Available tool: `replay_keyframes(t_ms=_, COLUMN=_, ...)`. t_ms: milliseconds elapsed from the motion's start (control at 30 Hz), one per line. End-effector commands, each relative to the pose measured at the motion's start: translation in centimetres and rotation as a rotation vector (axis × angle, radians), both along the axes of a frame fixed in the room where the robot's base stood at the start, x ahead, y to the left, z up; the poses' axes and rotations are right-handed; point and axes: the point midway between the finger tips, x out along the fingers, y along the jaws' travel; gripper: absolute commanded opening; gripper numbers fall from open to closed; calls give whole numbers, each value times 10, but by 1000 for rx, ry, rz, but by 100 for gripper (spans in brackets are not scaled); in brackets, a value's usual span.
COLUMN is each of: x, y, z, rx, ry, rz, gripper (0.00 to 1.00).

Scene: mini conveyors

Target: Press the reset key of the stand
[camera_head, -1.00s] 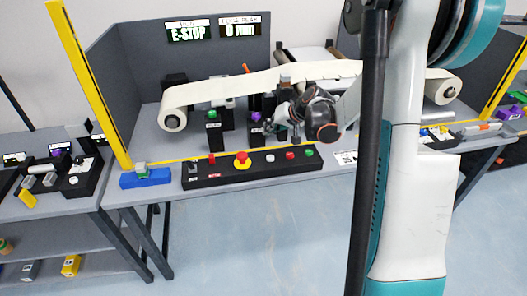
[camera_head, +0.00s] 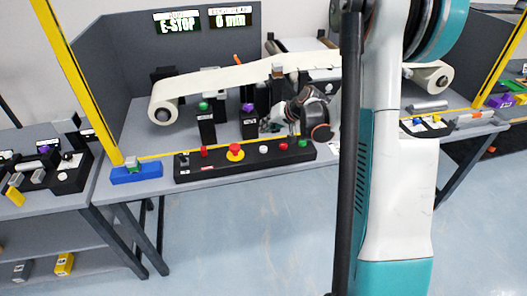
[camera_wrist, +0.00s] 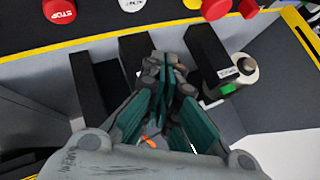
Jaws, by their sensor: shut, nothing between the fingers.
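The black control box (camera_head: 220,171) lies along the table's front edge. Its white button (camera_head: 263,149), which I take for the reset key, sits between a red mushroom button on yellow (camera_head: 235,150) and a red button (camera_head: 284,147). In the wrist view the white button (camera_wrist: 131,4) is cut by the top edge, its lettering unclear, next to the red STOP button (camera_wrist: 59,10). My gripper (camera_wrist: 166,62) is shut and empty, apart from the white button. In the head view my gripper (camera_head: 268,126) is above and behind the box. The display (camera_head: 178,25) reads E-STOP.
Black posts with a green cap (camera_head: 203,106) and a purple cap (camera_head: 247,108) stand behind the box, close to my gripper. A pale belt roll (camera_head: 163,112) is behind them. A blue block (camera_head: 136,175) is left of the box. The floor in front is clear.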

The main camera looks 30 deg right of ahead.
Motion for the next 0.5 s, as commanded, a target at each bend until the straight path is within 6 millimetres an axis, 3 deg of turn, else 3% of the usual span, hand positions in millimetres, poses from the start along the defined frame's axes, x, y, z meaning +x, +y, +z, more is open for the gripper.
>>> replay_keyframes(t_ms=300, x=0, y=0, z=-47, rx=0, ry=0, rz=0, gripper=0)
replay_keyframes(t_ms=500, x=0, y=0, z=-58, rx=0, ry=0, rz=0, gripper=0)
